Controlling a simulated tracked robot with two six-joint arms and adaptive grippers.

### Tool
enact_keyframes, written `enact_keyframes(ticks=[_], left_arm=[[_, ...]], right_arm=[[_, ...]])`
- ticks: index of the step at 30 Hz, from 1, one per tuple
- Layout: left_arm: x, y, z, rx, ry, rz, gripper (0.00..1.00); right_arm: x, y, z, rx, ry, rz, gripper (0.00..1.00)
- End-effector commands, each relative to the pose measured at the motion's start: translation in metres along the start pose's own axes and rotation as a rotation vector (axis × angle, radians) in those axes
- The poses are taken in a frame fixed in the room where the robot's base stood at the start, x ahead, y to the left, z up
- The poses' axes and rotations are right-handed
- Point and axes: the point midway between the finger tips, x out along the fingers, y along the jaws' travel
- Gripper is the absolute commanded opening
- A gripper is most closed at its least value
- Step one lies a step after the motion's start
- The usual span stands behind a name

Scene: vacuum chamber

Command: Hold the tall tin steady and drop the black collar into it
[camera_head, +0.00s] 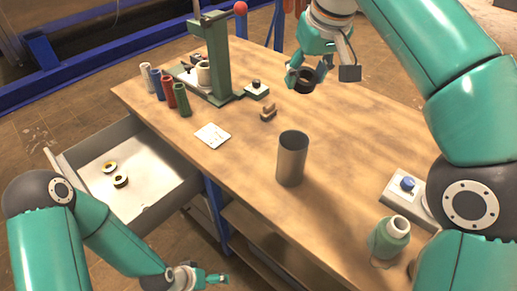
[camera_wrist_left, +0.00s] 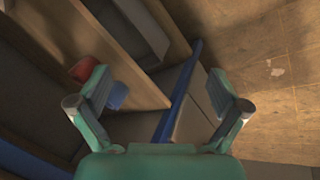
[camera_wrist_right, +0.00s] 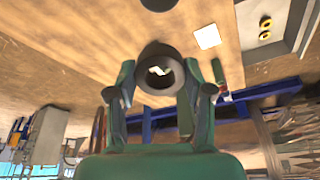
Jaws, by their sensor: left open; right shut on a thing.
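The tall tin (camera_head: 291,160) is a grey open cylinder standing upright on the wooden table in the head view. My right gripper (camera_head: 303,77) is shut on the black collar (camera_head: 306,84), above the table and behind the tin, apart from it. In the right wrist view the collar (camera_wrist_right: 160,72) is a dark ring between the fingertips, its hole facing the camera. My left gripper (camera_head: 222,281) is low at the bottom of the head view, off the table's near side and away from the tin. The left wrist view shows its fingers (camera_wrist_left: 159,104) wide open and empty.
A green press stand (camera_head: 222,60) and several coloured cylinders stand at the back left. A white card (camera_head: 212,135) and small brown part (camera_head: 268,113) lie left of the tin. An open drawer (camera_head: 150,188) juts out left.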

Motion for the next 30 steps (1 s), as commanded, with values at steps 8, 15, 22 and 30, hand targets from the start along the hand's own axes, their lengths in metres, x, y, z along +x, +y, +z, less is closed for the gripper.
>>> enact_keyframes(ticks=[8, 15, 22, 30], left_arm=[[-0.056, 0.071, -0.116, 0.349, 0.315, 0.135, 1.0], [-0.137, 0.169, -0.178, 0.689, 0.542, 0.27, 1.0], [-0.204, 0.237, -0.193, 0.942, 0.673, 0.349, 1.0], [-0.227, 0.264, -0.194, 1.044, 0.715, 0.374, 1.0]], right_arm=[[0.0, -0.002, -0.001, -0.003, 0.0, -0.001, 0.06], [0.0, -0.001, -0.001, -0.003, 0.001, -0.001, 0.06], [0.0, -0.002, -0.001, -0.004, 0.001, -0.002, 0.06], [0.0, -0.002, -0.002, -0.004, 0.001, -0.002, 0.06]])
